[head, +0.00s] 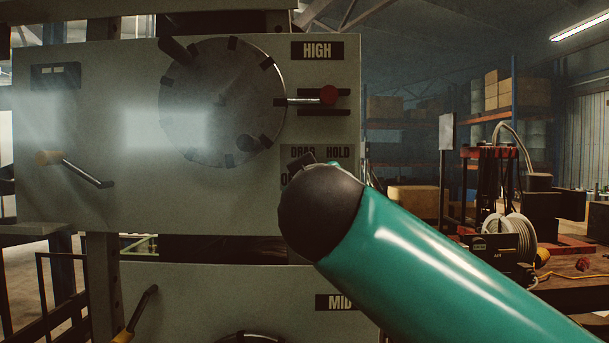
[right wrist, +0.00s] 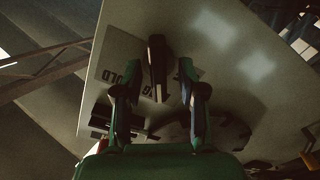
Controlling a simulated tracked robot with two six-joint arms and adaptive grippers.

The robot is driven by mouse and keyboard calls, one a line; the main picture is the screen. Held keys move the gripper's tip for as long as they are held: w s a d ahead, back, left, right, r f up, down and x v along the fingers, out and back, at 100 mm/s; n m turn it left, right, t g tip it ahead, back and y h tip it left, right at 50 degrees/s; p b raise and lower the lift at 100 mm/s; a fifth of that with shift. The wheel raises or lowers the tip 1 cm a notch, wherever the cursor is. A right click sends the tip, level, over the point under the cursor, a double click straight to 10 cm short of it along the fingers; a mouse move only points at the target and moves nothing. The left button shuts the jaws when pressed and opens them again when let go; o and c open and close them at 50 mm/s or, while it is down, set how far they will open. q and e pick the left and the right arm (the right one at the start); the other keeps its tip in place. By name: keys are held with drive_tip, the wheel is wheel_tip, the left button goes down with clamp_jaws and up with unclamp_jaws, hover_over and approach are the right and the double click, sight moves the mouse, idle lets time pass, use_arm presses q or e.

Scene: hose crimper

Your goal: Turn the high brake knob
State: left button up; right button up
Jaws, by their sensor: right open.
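The high panel (head: 110,205) carries a HIGH label (head: 317,50). Below it is a DRAG/HOLD plate (head: 322,151), partly hidden by my right arm. In the right wrist view the dark, bar-shaped brake knob (right wrist: 157,62) stands out from the plate (right wrist: 124,70). My right gripper (right wrist: 160,72) is open, with one finger on each side of the knob. Gaps show between the knob and both fingers. In the head view my right arm's rounded dark joint hides the gripper and most of the knob's area. My left gripper is out of view.
A large round disc (head: 222,100) and a red-tipped lever (head: 328,95) are close to the plate. A MID panel (head: 210,285) lies below. Shelves and a bench stand behind at right.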

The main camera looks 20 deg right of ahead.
drive_tip(key=shift+w+d, duration=0.1)
drive_tip(key=shift+w, duration=0.15)
clamp_jaws()
